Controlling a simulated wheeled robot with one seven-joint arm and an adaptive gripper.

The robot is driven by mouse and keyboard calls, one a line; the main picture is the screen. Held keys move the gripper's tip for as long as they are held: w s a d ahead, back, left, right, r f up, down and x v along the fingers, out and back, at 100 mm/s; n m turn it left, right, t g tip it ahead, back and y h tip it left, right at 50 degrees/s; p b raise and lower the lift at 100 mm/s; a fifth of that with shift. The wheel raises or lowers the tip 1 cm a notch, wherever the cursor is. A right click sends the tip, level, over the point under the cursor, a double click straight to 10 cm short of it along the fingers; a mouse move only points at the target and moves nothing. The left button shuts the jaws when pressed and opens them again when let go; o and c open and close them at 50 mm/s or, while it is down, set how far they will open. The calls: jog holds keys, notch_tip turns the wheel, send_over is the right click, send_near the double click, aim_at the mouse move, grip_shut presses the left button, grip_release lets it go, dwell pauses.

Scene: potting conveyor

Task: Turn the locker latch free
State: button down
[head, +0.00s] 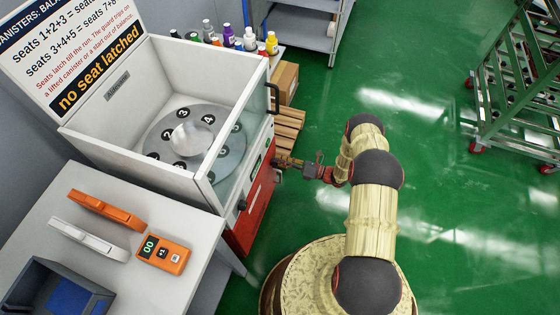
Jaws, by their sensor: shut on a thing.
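The red locker (260,202) stands under the white balancing cabinet, its red front facing right. My gripper (284,163) reaches in from the right at the locker's upper far edge. It is shut on the locker latch, a small part mostly hidden by the fingers. The turn angle of the latch cannot be made out at this size. The locker front looks closed.
The white cabinet (105,137) holds a numbered round plate (163,122) with a clear dome. Pallets and a box (285,80) lie beyond. A table (50,205) stands at left.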

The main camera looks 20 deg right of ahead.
jog(key=m, duration=0.4)
jog(key=shift+w+d+f+m, duration=0.1)
jog(key=shift+w+f+m, duration=0.1)
jog(key=shift+f+m, duration=0.3)
jog(key=shift+m, duration=0.8)
jog(key=shift+f+m, duration=0.1)
jog(key=shift+m, duration=0.8)
jog(key=c, duration=1.9)
grip_release()
jog(key=shift+d, duration=0.1)
jog(key=v, duration=1.2)
jog(key=shift+w, duration=0.1)
